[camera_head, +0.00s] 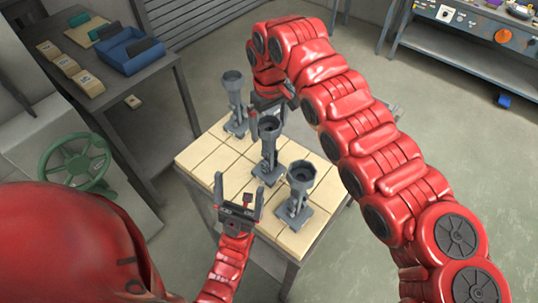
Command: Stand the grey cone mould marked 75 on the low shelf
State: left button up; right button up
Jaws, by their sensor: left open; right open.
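Three grey cone moulds, each a cup on a stem with a square foot, stand upright on a tiled table (197,157). One is at the back left (233,82), one in the middle (269,128) and one at the front right (301,174). I cannot read a 75 on any of them. My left gripper (239,187) is open and empty, at the front left of the middle mould. My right gripper (270,108) is open, close behind the middle mould's cup and right of the back-left mould; its fingers are partly hidden. I cannot tell which surface is the low shelf.
A dark side table (105,100) at the left bears a blue tray (130,52) and several pale blocks (67,64). A green handwheel (76,160) is at the left. A workbench (460,40) stands at the back right. Floor between (440,130) is mostly clear.

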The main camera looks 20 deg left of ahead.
aim_at(269, 141)
jog(key=shift+d+f, duration=0.1)
jog(key=shift+f, duration=0.15)
jog(key=shift+f+p, duration=0.45)
jog(key=shift+p, duration=0.15)
jog(key=f+p, duration=0.2)
jog(key=f, duration=0.1)
jog(key=f+p, duration=0.1)
jog(key=shift+s+f, duration=0.15)
jog(key=shift+s, duration=0.1)
jog(key=shift+f, duration=0.15)
jog(key=shift+w, duration=0.1)
jog(key=c, duration=0.4)
grip_shut()
